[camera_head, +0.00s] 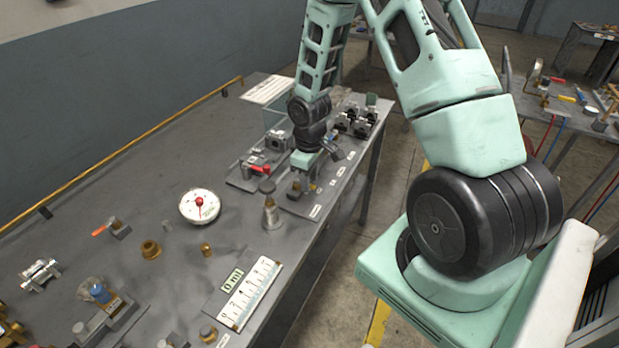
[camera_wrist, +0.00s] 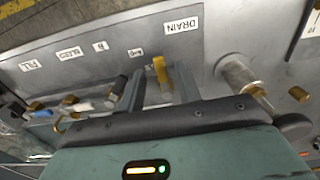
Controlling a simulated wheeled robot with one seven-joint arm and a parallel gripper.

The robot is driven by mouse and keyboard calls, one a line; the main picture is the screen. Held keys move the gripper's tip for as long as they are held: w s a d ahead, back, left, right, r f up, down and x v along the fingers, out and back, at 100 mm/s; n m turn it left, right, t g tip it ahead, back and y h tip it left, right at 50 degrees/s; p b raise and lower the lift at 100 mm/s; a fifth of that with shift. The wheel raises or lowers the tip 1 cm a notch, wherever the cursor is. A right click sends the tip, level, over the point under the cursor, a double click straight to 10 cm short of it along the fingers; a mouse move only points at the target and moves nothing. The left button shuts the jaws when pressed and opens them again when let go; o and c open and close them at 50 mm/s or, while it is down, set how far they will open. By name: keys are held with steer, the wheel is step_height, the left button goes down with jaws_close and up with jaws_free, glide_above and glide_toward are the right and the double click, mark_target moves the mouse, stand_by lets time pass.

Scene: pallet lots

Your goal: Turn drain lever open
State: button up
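The drain lever (camera_wrist: 160,72) is a short brass-yellow handle in the wrist view, beside a white label reading DRAIN (camera_wrist: 183,27). My gripper (camera_wrist: 158,84) is open, with its two grey fingers apart on either side of the lever. A gap shows between the lever and each finger, so the lever does not look gripped. In the head view my gripper (camera_head: 301,184) points down over the labelled valve plate (camera_head: 318,205) near the table's right edge. The lever itself is too small and hidden to make out there.
Other labels, such as FILL (camera_wrist: 26,66) and BLEED (camera_wrist: 68,83), line the same panel, with small valves below them. A round gauge (camera_head: 200,206) lies to the left.

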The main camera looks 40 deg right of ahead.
step_height(320, 180, up, 17)
steer(key=b, duration=0.1)
steer(key=shift+r, duration=0.2)
stand_by(0.5)
steer(key=shift+a, duration=0.1)
